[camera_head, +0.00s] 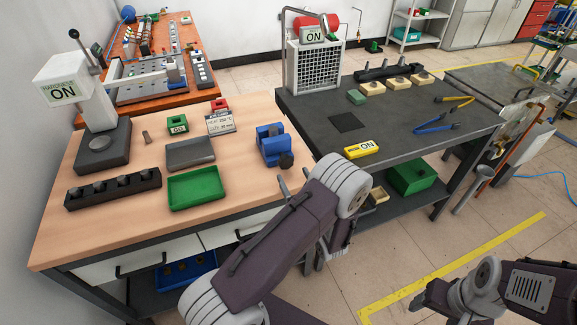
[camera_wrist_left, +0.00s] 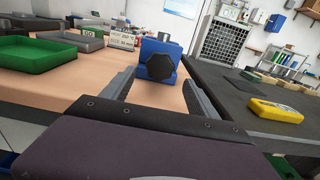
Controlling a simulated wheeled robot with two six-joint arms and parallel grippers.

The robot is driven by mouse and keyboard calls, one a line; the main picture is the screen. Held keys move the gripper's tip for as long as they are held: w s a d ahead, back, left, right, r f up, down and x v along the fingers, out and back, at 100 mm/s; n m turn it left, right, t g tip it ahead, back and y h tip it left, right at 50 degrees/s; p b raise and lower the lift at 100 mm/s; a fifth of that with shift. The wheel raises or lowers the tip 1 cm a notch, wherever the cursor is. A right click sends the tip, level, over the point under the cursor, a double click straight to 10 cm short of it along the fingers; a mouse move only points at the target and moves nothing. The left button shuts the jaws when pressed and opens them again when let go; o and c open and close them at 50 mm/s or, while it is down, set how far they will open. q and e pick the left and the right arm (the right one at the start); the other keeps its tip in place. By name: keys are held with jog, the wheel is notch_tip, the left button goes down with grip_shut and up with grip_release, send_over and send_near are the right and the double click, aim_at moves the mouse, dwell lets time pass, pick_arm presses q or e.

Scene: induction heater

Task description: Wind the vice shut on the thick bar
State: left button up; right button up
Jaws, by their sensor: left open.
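The blue vice (camera_head: 270,142) stands near the right edge of the wooden bench, with its dark knob (camera_head: 286,160) facing me. In the left wrist view the vice (camera_wrist_left: 172,47) and knob (camera_wrist_left: 160,67) are straight ahead. My left gripper (camera_head: 292,190) is open at the bench's front right edge. Its fingers (camera_wrist_left: 158,88) point at the knob from either side, apart from it and holding nothing. My right gripper (camera_head: 430,296) is low at the right, over the floor.
A green tray (camera_head: 195,203), a grey tray (camera_head: 190,153) and a dark rack (camera_head: 112,189) are left of the vice. The dark bench (camera_head: 400,150) adjoins on the right, with a yellow ON box (camera_head: 361,149) near its edge. Bare wood lies in front of the vice.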

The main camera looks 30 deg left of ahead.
aim_at(287, 165)
pick_arm(q)
jog(key=x, duration=0.5)
jog(key=shift+w+a, duration=0.25)
jog(key=shift+a, duration=0.05)
jog(key=c, duration=1.4)
jog(key=shift+r+m+p, duration=0.1)
jog(key=shift+m+p, duration=0.2)
jog(key=m, duration=0.2)
jog(key=shift+s+m+p, duration=0.1)
jog(key=shift+m+p, duration=0.85)
jog(key=shift+m, duration=1.45)
